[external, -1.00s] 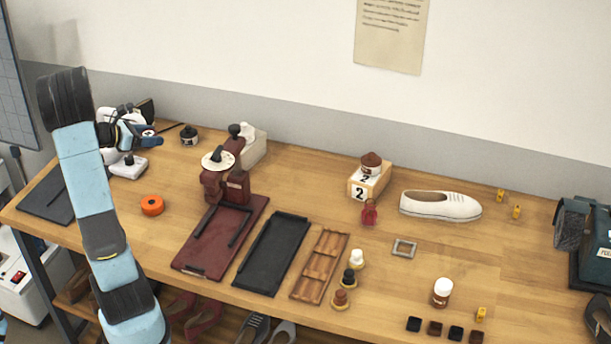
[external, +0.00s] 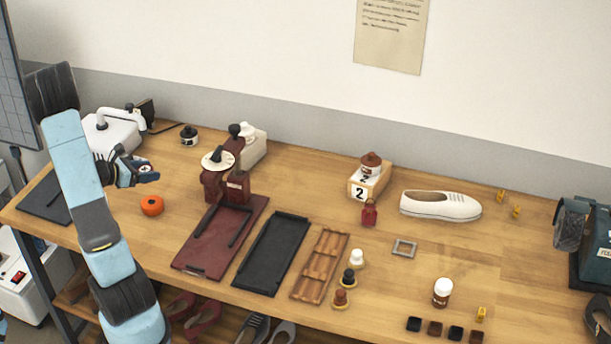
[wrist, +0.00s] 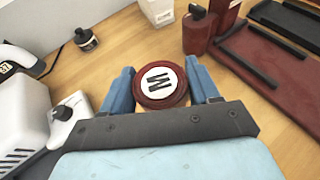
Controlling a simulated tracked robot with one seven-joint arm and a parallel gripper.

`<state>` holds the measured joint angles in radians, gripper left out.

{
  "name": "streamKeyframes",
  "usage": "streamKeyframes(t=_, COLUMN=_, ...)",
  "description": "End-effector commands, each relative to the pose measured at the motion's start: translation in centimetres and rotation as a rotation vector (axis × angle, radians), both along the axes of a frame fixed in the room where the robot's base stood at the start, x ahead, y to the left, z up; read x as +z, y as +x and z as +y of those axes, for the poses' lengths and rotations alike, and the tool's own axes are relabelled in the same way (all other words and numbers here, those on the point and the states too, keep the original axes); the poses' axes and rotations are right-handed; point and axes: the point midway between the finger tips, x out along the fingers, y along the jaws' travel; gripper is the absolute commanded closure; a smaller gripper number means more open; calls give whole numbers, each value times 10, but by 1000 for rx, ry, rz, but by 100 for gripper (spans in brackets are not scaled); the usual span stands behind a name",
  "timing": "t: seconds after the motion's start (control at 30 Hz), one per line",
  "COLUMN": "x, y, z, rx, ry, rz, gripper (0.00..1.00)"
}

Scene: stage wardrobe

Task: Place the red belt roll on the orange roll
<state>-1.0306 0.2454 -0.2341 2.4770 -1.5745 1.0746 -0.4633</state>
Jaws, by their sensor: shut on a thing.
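The red belt roll (wrist: 161,83) has a white round label with a black letter. It sits between the two blue fingers of my gripper (wrist: 163,85), which is shut on it. In the external view only a small red and white part of the roll (external: 146,168) shows beside the fingers. The orange roll (external: 152,205) lies on the table, below my gripper in the external picture, with a visible gap between. The orange roll is not seen in the wrist view.
A dark red press (external: 222,185) with a dark red base board stands to the right. A black-capped jar (external: 188,135) stands behind. A white machine (external: 112,130) is at the back left, and a dark mat (external: 48,197) lies at the left edge. Table around the orange roll is clear.

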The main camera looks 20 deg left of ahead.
Motion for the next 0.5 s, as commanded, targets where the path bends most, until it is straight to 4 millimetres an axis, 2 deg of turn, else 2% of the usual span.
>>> streamKeyframes(t=0.5, x=-50, y=0, z=0, rx=1, ry=-2, rz=1, gripper=72)
